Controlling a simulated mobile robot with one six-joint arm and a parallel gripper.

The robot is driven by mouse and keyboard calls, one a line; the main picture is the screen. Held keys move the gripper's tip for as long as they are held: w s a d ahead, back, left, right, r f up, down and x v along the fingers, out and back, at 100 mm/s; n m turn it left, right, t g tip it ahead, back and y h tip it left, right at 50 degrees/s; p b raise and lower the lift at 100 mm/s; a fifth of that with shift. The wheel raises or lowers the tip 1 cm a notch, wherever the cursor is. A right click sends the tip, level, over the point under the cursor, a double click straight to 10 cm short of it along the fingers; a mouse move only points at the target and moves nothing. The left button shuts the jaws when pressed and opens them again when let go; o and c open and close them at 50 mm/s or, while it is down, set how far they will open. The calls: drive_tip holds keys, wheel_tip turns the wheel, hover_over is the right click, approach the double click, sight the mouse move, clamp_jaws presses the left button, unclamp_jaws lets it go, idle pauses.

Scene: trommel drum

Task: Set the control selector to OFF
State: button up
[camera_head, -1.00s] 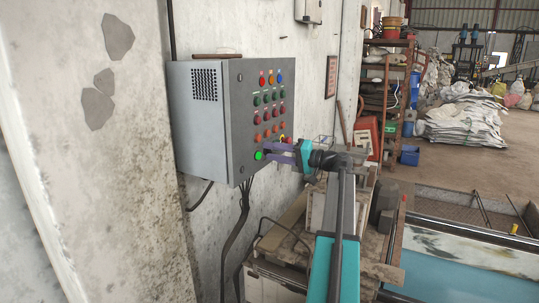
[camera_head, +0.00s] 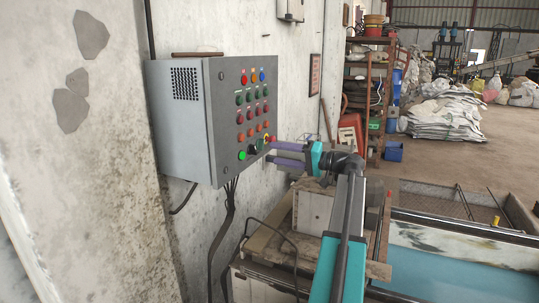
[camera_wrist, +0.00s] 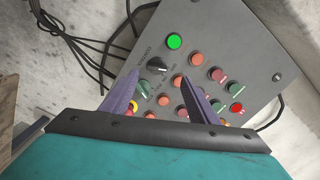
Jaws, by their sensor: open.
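The grey control box (camera_head: 185,115) hangs on the wall at left in the head view. A black selector knob with a pale pointer (camera_wrist: 157,65) sits near the green lit button in the wrist view. In the head view the knob (camera_head: 252,149) shows small beside that button. Its printed labels are too small to read surely, so I cannot tell its setting. My gripper (camera_wrist: 158,80) is open and empty, its purple fingers on either side of the knob in the wrist view. In the head view my gripper (camera_head: 270,151) points at the lower panel; contact is not visible.
A yellow-ringed red button (camera_wrist: 132,107) is partly behind the left finger. Black cables (camera_head: 229,220) hang below the box. A cluttered bench stands below my arm.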

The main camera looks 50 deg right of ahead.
drive_tip(key=v, duration=0.2)
drive_tip(key=a+v, duration=0.1)
drive_tip(key=v, duration=0.2)
drive_tip(key=shift+s+r, duration=0.15)
drive_tip(key=shift+s, duration=0.2)
drive_tip(key=shift+s, duration=0.1)
